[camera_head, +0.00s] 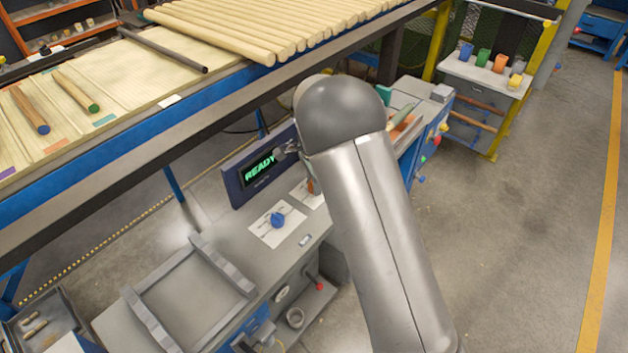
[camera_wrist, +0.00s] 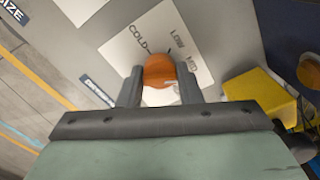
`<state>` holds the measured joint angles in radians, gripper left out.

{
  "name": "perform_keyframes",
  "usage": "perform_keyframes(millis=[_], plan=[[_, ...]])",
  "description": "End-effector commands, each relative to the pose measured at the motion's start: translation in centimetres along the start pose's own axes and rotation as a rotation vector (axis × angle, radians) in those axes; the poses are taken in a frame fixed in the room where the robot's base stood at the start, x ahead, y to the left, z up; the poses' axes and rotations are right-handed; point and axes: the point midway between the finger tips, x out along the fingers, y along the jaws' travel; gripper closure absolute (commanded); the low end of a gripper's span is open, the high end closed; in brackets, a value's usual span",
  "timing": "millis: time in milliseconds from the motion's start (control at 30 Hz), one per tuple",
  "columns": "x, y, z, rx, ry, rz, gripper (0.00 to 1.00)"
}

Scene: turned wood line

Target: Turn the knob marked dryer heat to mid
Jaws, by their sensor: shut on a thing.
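An orange knob (camera_wrist: 160,70) sits on a white dial plate (camera_wrist: 117,49) in the wrist view. The plate shows the words COLD, LOW and MID; the rest of it is hidden by my gripper. My gripper (camera_wrist: 161,76) is shut on the knob, one finger on each side. A small dark mark lies at the knob's edge towards the gap between COLD and LOW; I cannot tell for sure where the knob points. In the head view the orange knob (camera_head: 312,186) shows only in part, mostly hidden behind my arm.
A blue knob (camera_head: 278,219) on its own white plate is to the left on the grey panel. A screen (camera_head: 258,168) reading READY stands behind. A yellow block (camera_wrist: 262,90) is right of the gripper in the wrist view. A table edge (camera_head: 150,135) with wooden rods overhangs at upper left.

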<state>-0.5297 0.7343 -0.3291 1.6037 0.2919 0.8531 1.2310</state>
Motion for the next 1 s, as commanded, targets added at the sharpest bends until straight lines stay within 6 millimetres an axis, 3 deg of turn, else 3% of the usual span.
perform_keyframes(millis=[600,633,700,1000], plan=[[-0.2,-0.15,-0.04,0.042,0.001,-0.005,0.91],[-0.2,-0.15,-0.04,0.042,0.001,-0.005,0.63],[-0.18,-0.13,-0.04,0.041,0.001,-0.005,0.46],[-0.2,-0.06,-0.01,0.041,0.0,-0.002,0.46]])
